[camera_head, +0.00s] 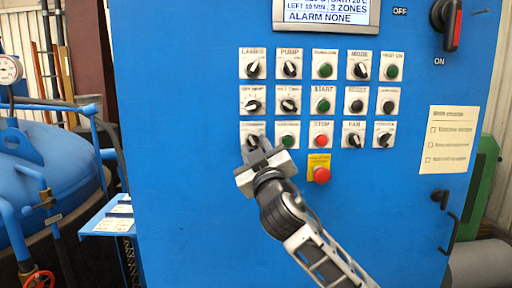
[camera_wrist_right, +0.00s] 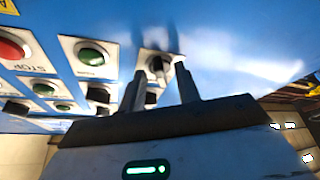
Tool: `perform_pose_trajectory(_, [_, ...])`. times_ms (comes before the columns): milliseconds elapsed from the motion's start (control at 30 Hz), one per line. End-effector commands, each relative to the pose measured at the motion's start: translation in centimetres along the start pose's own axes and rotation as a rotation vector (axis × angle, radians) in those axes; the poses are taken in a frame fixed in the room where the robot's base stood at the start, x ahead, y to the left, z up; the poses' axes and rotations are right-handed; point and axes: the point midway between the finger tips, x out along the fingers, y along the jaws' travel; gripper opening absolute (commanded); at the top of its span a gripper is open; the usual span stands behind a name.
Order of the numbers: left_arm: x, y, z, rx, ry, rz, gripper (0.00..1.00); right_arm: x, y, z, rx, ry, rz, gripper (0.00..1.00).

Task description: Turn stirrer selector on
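My right gripper (camera_head: 256,150) reaches the blue control panel (camera_head: 200,200) at the lower-left switch of the button grid. That switch is a black selector knob (camera_head: 252,140) on a white plate; its label is too small to read, so I cannot confirm it is the stirrer selector. In the right wrist view, the two gripper fingers (camera_wrist_right: 160,92) stand apart, with the knob (camera_wrist_right: 157,66) just beyond and between their tips. I cannot tell whether they touch it. The knob's angle is largely hidden. My left gripper is not in view.
Close by are a green button (camera_head: 288,141), a red stop button (camera_head: 321,140) and a red button on a yellow plate (camera_head: 321,174). A fan selector (camera_head: 354,140) sits further right. A red-handled main switch (camera_head: 452,25) is at top right. A blue vessel (camera_head: 45,170) stands left.

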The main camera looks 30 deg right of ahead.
Motion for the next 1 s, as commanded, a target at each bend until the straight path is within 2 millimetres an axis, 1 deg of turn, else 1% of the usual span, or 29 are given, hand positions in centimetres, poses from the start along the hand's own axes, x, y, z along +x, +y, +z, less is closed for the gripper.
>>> perform_pose_trajectory(100, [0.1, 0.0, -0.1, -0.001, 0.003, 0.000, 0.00, 0.0, 0.0, 0.0, 0.000, 0.000, 0.000, 0.33])
perform_pose_trajectory(133, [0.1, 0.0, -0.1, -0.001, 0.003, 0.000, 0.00, 0.0, 0.0, 0.0, 0.000, 0.000, 0.000, 0.30])
perform_pose_trajectory(233, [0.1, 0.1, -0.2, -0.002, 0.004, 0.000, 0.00, 0.0, 0.0, 0.0, 0.000, 0.000, 0.000, 0.02])
perform_pose_trajectory(267, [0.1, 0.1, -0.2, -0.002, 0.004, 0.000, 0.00, 0.0, 0.0, 0.0, 0.000, 0.000, 0.000, 0.00])
perform_pose_trajectory(467, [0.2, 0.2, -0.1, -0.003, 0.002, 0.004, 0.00, -0.1, 0.0, 0.0, 0.003, 0.000, 0.001, 0.00])
perform_pose_trajectory(667, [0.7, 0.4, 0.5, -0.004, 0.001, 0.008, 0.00, -0.1, -0.2, 0.2, 0.043, 0.001, 0.017, 0.00])
perform_pose_trajectory(867, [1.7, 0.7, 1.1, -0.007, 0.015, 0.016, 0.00, -0.2, -0.5, 0.3, 0.151, 0.002, 0.060, 0.00])
perform_pose_trajectory(1000, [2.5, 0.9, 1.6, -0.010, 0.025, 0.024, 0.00, -0.3, -0.8, 0.5, 0.262, 0.001, 0.105, 0.00])
